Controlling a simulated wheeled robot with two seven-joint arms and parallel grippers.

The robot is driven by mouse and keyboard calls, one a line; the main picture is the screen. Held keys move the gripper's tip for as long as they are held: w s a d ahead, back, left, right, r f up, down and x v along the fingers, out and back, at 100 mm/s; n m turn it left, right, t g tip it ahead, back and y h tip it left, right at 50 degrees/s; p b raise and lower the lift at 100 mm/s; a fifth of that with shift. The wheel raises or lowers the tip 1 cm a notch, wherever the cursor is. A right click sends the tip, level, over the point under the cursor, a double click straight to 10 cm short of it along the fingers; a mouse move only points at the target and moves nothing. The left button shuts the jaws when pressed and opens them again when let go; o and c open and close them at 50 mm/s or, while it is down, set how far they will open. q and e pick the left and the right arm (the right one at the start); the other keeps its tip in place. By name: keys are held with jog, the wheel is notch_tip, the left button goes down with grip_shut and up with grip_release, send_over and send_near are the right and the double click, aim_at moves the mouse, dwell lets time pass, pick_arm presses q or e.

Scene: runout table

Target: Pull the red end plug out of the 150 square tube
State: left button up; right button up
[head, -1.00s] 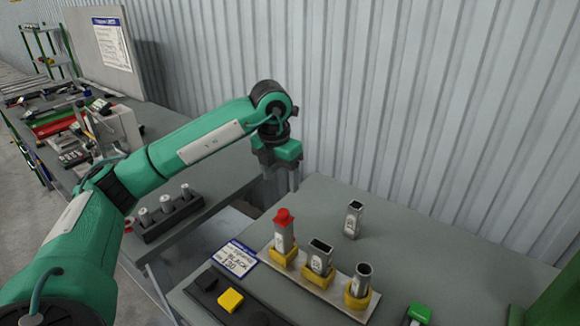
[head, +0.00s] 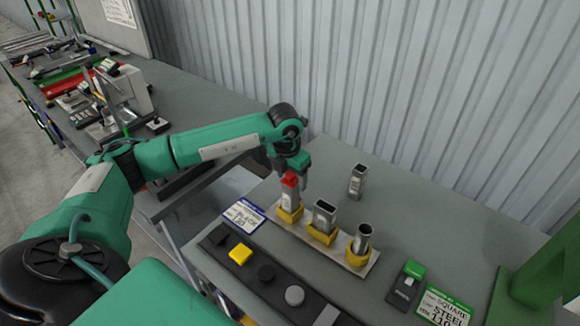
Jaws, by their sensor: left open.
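The red end plug (head: 290,179) sits in the top of a square steel tube (head: 290,197), which stands upright in a yellow socket (head: 289,214) at the left end of a pale base plate (head: 340,259). My left gripper (head: 291,174) is open, pointing down at the red plug from behind and above it. The fingers partly overlap the plug in the picture, and I cannot tell whether they touch it. The tube's size marking is too small to read. My right gripper is not in view.
A rectangular tube (head: 324,216) and a round tube (head: 362,239) stand in yellow sockets beside it. A loose tube (head: 357,181) stands behind. A dark strip (head: 248,270) with yellow, black and grey caps lies in front. A green post (head: 545,270) is at right.

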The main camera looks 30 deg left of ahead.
aim_at(290, 173)
pick_arm(q)
jog(key=c, duration=1.2)
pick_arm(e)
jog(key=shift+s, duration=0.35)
pick_arm(q)
jog(key=shift+r, duration=0.15)
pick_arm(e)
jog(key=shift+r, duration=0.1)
pick_arm(q)
jog(key=shift+r+p, duration=0.3)
jog(key=shift+r, duration=0.2)
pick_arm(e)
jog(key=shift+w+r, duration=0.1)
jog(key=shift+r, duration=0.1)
pick_arm(q)
jog(key=shift+r+p, duration=0.3)
jog(key=shift+r, duration=0.35)
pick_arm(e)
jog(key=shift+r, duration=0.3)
pick_arm(q)
jog(key=shift+r, duration=0.25)
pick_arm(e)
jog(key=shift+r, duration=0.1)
pick_arm(q)
jog(key=shift+r+p, duration=0.5)
jog(key=shift+r, duration=0.45)
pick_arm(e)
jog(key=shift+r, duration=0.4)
